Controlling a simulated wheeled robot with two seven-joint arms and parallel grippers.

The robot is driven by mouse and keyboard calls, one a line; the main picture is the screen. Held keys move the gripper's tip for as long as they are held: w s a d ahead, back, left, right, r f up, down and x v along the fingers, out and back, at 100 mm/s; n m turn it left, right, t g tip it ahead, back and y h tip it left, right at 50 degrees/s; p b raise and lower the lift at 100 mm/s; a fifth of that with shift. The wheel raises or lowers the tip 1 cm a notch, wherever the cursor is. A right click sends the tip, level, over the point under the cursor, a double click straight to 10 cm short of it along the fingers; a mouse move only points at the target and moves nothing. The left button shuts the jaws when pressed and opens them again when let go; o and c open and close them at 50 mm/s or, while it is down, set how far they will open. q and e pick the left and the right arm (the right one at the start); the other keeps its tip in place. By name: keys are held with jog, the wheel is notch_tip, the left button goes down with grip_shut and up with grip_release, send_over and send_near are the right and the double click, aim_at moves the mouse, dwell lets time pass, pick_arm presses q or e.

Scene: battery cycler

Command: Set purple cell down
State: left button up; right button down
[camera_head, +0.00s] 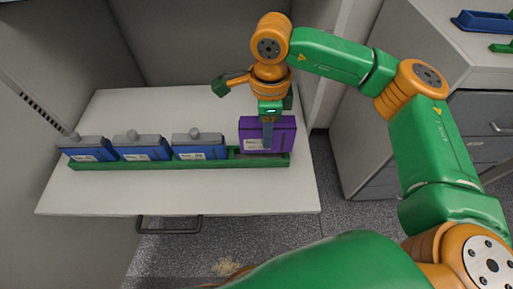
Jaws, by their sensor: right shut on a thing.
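The purple cell (284,138) is upright at the right end of the green rack (225,162). My right gripper (269,146) is over its front and top and is shut on it. The cell is at the rack's right-hand place; I cannot tell whether its underside touches the rack. Part of the purple cell's face is hidden behind the gripper finger. My left gripper is not in view.
Several blue cells with grey tops (142,153) stand in the rack to the left. The white shelf (180,200) is bare in front of the rack. A grey drawer cabinet (480,120) at the right carries a blue tray (484,20).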

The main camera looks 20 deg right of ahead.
aim_at(259, 145)
jog(key=shift+w+a+f, duration=0.2)
jog(key=shift+a+f, duration=0.1)
jog(key=shift+f, duration=0.15)
jog(key=shift+w+a+f, duration=0.15)
jog(key=shift+a+f, duration=0.1)
jog(key=shift+f, duration=0.15)
jog(key=shift+w+a+f+b, duration=0.1)
jog(key=shift+a+f+b, duration=0.05)
jog(key=shift+f+b, duration=0.2)
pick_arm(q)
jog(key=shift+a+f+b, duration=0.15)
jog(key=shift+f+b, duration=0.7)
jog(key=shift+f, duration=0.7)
pick_arm(e)
jog(key=shift+a+f, duration=0.1)
jog(key=shift+f, duration=1.4)
jog(key=shift+f, duration=0.15)
jog(key=c, duration=0.6)
grip_release()
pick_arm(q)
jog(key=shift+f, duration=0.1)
pick_arm(e)
jog(key=shift+o, duration=0.2)
